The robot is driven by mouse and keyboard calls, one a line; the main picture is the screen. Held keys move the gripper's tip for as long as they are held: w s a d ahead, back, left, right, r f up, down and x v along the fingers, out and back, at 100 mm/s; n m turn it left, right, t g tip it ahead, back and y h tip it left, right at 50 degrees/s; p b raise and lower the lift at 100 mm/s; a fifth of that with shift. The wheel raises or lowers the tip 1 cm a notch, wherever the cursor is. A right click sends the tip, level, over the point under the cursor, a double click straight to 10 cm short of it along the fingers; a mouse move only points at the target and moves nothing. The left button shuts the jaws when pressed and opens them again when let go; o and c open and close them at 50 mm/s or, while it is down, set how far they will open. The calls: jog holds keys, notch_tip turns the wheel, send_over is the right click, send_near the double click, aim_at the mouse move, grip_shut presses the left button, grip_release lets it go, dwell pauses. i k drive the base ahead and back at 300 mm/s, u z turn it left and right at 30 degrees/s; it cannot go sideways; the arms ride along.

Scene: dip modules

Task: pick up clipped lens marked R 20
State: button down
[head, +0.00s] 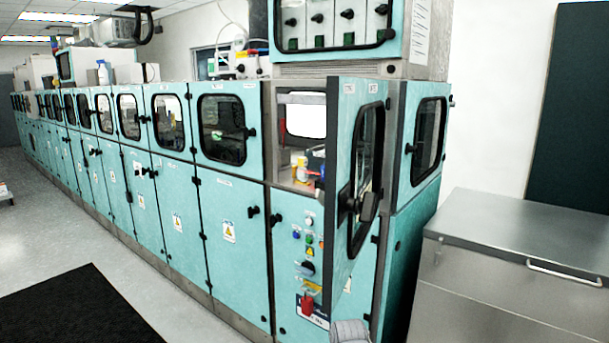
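I cannot make out a clipped lens marked R 20 anywhere in the head view. A compartment (297,170) in the end machine cabinet stands behind an open door (342,270). Small red, yellow and white items (312,160) show inside, partly hidden by the door and too small to identify. My gripper's fingers are not visible. A grey rounded part at the bottom edge, right of centre, may belong to my arm.
A long row of teal cabinets (228,230) with windows runs back to the left. A steel bench (520,225) with a handle stands at the right. A dark mat (85,310) lies on the grey floor. Open floor (60,220) lies along the cabinets.

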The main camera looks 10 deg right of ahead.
aim_at(302, 173)
jog(key=u, duration=0.05)
jog(key=k, duration=0.65)
jog(key=u, duration=0.35)
jog(key=i, duration=0.7)
jog(key=u, duration=0.4)
jog(key=i, duration=1.1)
jog(key=z, duration=0.55)
